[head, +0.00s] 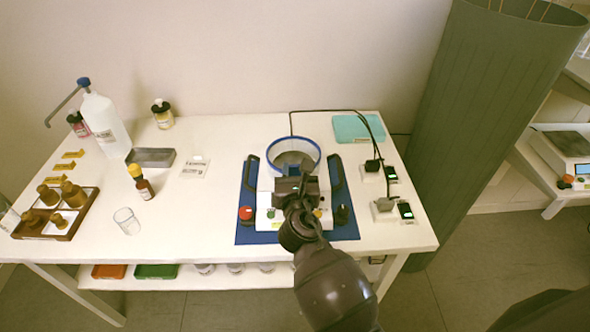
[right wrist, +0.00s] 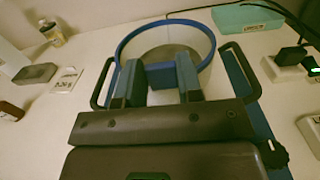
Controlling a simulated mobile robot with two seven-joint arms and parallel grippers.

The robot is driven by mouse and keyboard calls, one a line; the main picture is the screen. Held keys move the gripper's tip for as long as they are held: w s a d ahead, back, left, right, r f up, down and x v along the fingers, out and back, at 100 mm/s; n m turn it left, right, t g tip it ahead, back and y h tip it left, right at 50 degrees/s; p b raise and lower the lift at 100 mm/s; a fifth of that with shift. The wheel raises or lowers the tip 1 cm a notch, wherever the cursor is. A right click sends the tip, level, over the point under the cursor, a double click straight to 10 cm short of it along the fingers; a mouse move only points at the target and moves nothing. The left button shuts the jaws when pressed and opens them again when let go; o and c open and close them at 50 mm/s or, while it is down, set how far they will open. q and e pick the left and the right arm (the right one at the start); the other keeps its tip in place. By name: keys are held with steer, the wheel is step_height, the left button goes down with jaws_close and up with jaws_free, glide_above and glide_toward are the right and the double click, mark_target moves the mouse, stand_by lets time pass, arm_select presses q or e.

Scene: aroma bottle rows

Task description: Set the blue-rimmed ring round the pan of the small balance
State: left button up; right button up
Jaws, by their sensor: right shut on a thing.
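The blue-rimmed ring (head: 272,158) is a clear, wide band with a blue top edge. It stands upright at the back of the small balance (head: 264,200), a white body partly hidden by my right arm. The grey pan (right wrist: 178,51) shows inside the ring in the right wrist view, and the ring appears around it. I cannot tell whether the ring rests fully down. My right gripper (head: 293,176) is at the ring's near side. In the right wrist view its fingers are shut on the ring's blue grip block (right wrist: 160,76). My left gripper is out of view.
The balance is on a blue tray (head: 248,236) with dark side handles (head: 337,172). Black-cabled plugs (head: 383,204) and a teal box (head: 356,128) are to the right. Bottles (head: 105,125), a glass (head: 126,220) and a wooden rack (head: 62,232) stand left. Another scale (head: 570,150) is far right.

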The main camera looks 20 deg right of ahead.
steer(key=o, duration=1)
steer(key=v, duration=1)
steer(key=shift+s+a, duration=0.1)
steer(key=shift+s, duration=0.3)
